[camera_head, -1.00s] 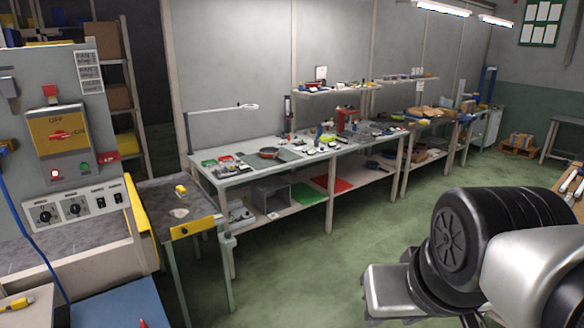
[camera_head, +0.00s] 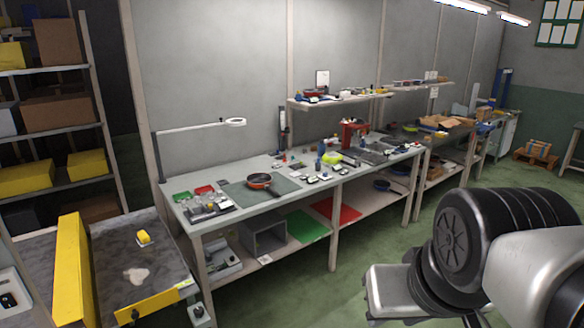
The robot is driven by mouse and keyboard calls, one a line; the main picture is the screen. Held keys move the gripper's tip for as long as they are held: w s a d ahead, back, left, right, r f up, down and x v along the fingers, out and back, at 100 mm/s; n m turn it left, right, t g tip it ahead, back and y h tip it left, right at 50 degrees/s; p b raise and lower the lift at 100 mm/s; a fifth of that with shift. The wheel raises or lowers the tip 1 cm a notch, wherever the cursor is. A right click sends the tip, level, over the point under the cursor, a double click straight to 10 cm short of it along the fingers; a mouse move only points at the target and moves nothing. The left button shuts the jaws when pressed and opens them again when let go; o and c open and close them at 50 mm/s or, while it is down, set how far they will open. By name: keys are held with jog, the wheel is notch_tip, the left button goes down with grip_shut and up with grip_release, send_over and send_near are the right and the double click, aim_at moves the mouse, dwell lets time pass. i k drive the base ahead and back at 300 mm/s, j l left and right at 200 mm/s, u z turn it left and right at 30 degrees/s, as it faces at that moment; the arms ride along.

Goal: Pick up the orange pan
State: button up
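The orange pan (camera_head: 259,181) lies on the long workbench along the wall, on a dark green-grey mat (camera_head: 286,184). Its rim is orange, its inside dark, and a dark handle (camera_head: 273,193) points to the lower right. The bench stands some way ahead of me, left of the picture's middle. My arm shows large at the lower right, well apart from the bench and the pan. The fingertips of my gripper cannot be made out, so I cannot see its opening.
A yellow-edged conveyor end (camera_head: 72,268) stands at the near left. Shelving (camera_head: 50,130) with boxes is behind it. The workbench (camera_head: 229,217) carries small parts, a lamp (camera_head: 215,124) and trays. Green floor (camera_head: 290,285) is free before the bench.

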aim_at(256, 180)
jog(key=i, duration=1.6)
jog(key=i+l+u, duration=0.15)
jog(key=i+u, duration=0.25)
jog(key=i, duration=0.25)
jog(key=i+l+u, duration=0.4)
jog(key=i, duration=0.25)
jog(key=i+l+u, duration=0.4)
jog(key=i+l, duration=0.1)
jog(key=i, duration=0.1)
